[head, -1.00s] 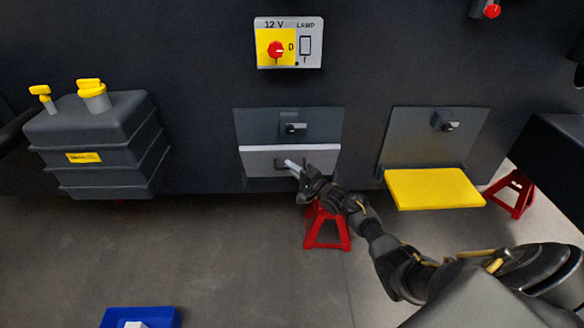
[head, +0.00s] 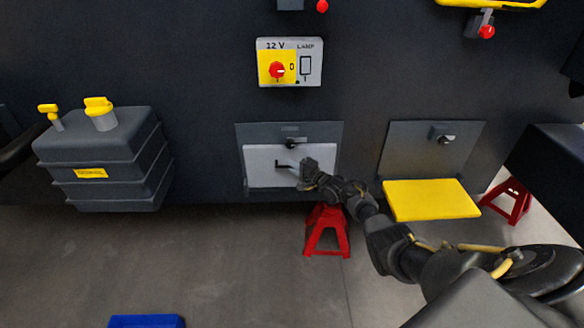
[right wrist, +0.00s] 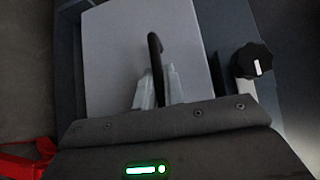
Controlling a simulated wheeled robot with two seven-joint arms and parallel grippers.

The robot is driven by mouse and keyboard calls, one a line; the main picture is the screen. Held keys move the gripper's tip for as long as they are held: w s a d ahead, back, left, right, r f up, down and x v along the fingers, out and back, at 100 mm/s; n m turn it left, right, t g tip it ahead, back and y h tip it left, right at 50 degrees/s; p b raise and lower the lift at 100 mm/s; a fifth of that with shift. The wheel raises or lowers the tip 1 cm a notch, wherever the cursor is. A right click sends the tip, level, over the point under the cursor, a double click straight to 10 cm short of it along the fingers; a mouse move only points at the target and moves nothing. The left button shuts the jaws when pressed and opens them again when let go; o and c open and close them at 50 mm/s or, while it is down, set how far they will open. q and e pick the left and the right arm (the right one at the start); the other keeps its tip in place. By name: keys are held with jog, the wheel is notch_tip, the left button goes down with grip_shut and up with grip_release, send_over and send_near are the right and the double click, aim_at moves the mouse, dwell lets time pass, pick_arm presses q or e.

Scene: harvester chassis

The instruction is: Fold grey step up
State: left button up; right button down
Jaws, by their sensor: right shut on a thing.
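The grey step (head: 262,178) is a light panel on a dark backplate (head: 325,131) low on the chassis wall. It is swung up so that its face shows steeply to me, near the backplate; whether it touches the plate I cannot tell. My right gripper (head: 293,166) is shut on the step's dark handle (right wrist: 155,52). In the right wrist view the two pale fingers (right wrist: 157,86) sit on either side of the handle, before the grey step (right wrist: 112,55). A black latch knob (head: 294,143) sits at the step's upper edge; it also shows in the right wrist view (right wrist: 254,60). My left gripper is out of view.
A yellow step (head: 432,200) is folded down to the right, under its own knob (head: 446,139). Red stands (head: 327,231) are on the floor below. A dark tank (head: 105,165) with yellow caps is at the left. A 12 V switch panel (head: 289,62) is above.

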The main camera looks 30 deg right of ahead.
jog(key=shift+w+d+r, duration=0.1)
jog(key=shift+d+r, duration=0.05)
jog(key=shift+r, duration=0.1)
jog(key=c, duration=1.8)
grip_release()
jog(key=o, duration=0.3)
jog(key=shift+f, duration=0.15)
